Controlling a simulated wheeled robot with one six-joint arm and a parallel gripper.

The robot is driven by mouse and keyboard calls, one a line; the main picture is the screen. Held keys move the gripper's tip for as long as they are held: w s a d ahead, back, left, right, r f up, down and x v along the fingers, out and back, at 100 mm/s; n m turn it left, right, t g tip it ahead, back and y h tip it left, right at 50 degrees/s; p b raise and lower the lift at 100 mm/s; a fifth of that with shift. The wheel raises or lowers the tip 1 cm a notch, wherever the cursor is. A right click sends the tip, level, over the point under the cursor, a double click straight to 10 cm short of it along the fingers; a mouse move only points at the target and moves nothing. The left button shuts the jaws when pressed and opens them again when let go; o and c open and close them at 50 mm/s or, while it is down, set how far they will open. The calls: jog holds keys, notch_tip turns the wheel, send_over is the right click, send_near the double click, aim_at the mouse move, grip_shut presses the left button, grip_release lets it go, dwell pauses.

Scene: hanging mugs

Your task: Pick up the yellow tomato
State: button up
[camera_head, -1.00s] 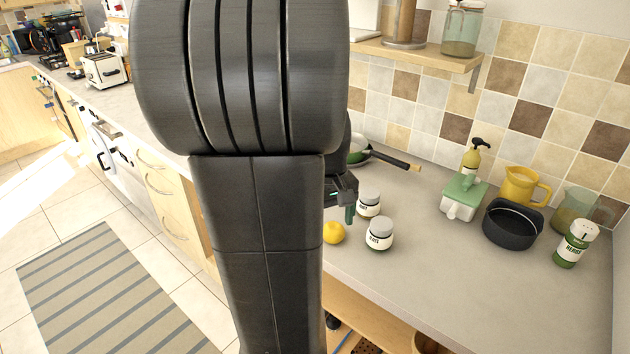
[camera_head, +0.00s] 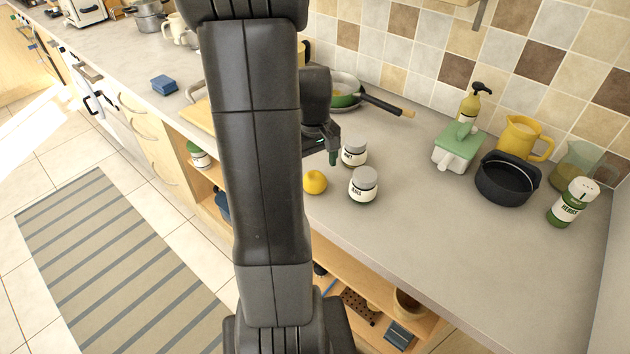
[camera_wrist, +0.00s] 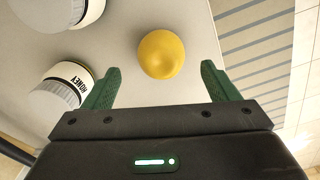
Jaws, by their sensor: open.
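The yellow tomato (camera_head: 315,182) sits on the grey counter near its front edge, just right of my arm in the head view. In the wrist view the tomato (camera_wrist: 161,54) lies ahead of my gripper (camera_wrist: 158,85), roughly centred between the two green fingers and beyond their tips. My gripper is open and empty. In the head view the gripper (camera_head: 333,155) hangs above and behind the tomato, partly hidden by my own arm.
Two jars stand close to the tomato: a front jar (camera_head: 363,186) and a rear jar (camera_head: 354,152). In the wrist view a honey jar (camera_wrist: 64,86) is near the left finger. A pan (camera_head: 350,95), black pot (camera_head: 506,180) and yellow pitcher (camera_head: 525,138) stand farther off.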

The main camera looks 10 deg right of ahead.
aim_at(315, 176)
jog(key=shift+s+f+p, duration=0.15)
jog(key=shift+f+p, duration=0.25)
jog(key=shift+f, duration=2.15)
